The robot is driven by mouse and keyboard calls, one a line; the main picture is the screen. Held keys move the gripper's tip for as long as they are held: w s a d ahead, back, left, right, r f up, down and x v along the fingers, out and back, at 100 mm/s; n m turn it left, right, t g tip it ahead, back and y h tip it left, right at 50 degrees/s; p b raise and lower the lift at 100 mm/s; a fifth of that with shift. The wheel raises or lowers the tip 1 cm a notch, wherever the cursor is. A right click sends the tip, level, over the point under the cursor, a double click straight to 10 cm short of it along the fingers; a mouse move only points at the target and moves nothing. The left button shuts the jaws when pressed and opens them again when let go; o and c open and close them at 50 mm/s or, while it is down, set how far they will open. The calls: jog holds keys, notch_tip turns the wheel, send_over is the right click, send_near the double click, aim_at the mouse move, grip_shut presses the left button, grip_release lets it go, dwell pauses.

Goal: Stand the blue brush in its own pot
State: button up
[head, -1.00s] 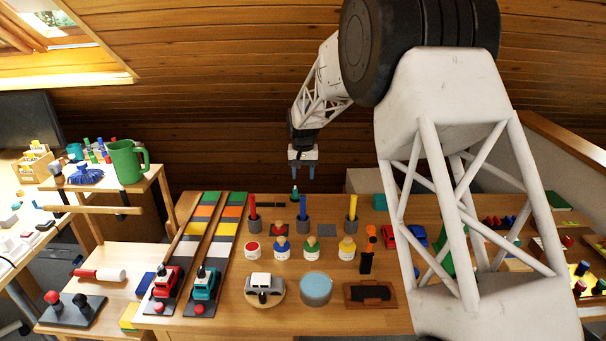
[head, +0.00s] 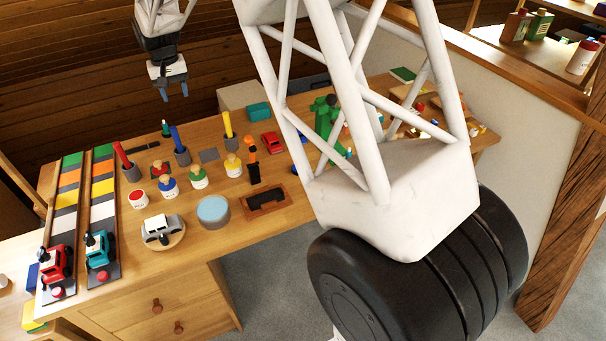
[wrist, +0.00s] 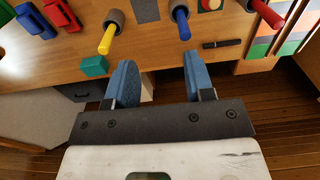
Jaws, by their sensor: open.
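The blue brush (head: 176,135) stands in a dark grey pot (head: 182,157) in the middle of a row of three potted brushes, leaning slightly. It also shows in the wrist view (wrist: 182,26), beyond the fingertips. The red brush (head: 122,154) stands in a grey pot (head: 132,173) to its left, and the yellow brush (head: 227,123) in another (head: 231,142) to its right. My gripper (head: 174,95) hangs above the desk's back edge, apart from the brushes. Its blue fingers (wrist: 160,80) are open with nothing between them.
A black marker (wrist: 221,43) and a teal block (head: 258,112) lie near the back edge. Several peg figures (head: 199,177) stand in front of the pots. A flat grey square (head: 209,155) lies between the blue and yellow brushes' pots. A round blue-topped tin (head: 213,212) stands nearer the front.

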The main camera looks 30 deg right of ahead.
jog(key=s+d+r, duration=0.3)
jog(key=s, duration=0.5)
jog(key=s+d+r+t, duration=0.1)
jog(key=s+d+r, duration=0.3)
jog(key=s, duration=0.5)
jog(key=s+d+r, duration=0.3)
jog(key=s, duration=0.5)
jog(key=s+d+f, duration=0.2)
jog(key=s, duration=1.1)
jog(key=s+d+f+t, duration=0.1)
jog(key=s+d, duration=0.2)
jog(key=s, duration=1)
jog(key=shift+s+d+f, duration=0.15)
jog(key=shift+s+f, duration=0.25)
